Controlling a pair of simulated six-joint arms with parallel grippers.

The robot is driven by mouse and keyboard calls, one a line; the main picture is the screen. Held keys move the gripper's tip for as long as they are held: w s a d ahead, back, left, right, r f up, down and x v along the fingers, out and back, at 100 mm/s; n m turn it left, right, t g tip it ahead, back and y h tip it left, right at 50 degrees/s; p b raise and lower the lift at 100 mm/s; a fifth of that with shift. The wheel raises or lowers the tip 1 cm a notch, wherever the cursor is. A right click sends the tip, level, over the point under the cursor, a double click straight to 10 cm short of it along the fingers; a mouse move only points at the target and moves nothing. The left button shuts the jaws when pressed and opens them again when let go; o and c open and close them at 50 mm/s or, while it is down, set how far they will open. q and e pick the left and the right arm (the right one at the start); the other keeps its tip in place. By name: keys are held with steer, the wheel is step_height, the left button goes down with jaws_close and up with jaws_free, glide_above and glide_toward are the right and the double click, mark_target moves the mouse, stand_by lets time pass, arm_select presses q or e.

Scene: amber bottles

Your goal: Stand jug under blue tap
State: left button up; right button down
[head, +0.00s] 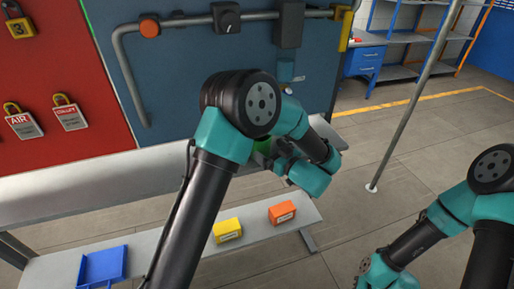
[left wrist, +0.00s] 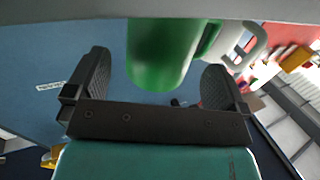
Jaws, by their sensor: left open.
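A green jug (left wrist: 160,50) is upside in the left wrist view, between the two fingers of my left gripper (left wrist: 158,72). The fingers are apart, with a visible gap on each side of the green body. My right gripper is out of view.
A low shelf holds a yellow box (head: 227,230), an orange box (head: 282,212) and a blue tray (head: 103,264). A thin pole (head: 408,110) stands right.

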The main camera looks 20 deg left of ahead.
mark_target(268, 141)
arm_select(q)
steer(key=x, duration=0.4)
steer(key=shift+a+f, duration=0.1)
stand_by(0.3)
steer(key=c, duration=0.9)
steer(key=shift+r, duration=0.65)
step_height(268, 141, up, 2)
steer(key=shift+r, duration=0.1)
steer(key=s+d, duration=0.1)
steer(key=s, duration=0.4)
steer(key=s+d+r, duration=0.1)
steer(key=s+d, duration=0.1)
steer(key=s, duration=0.3)
steer(key=s+d, duration=0.1)
steer(key=s, duration=0.4)
steer(key=shift+s+d+r, duration=0.25)
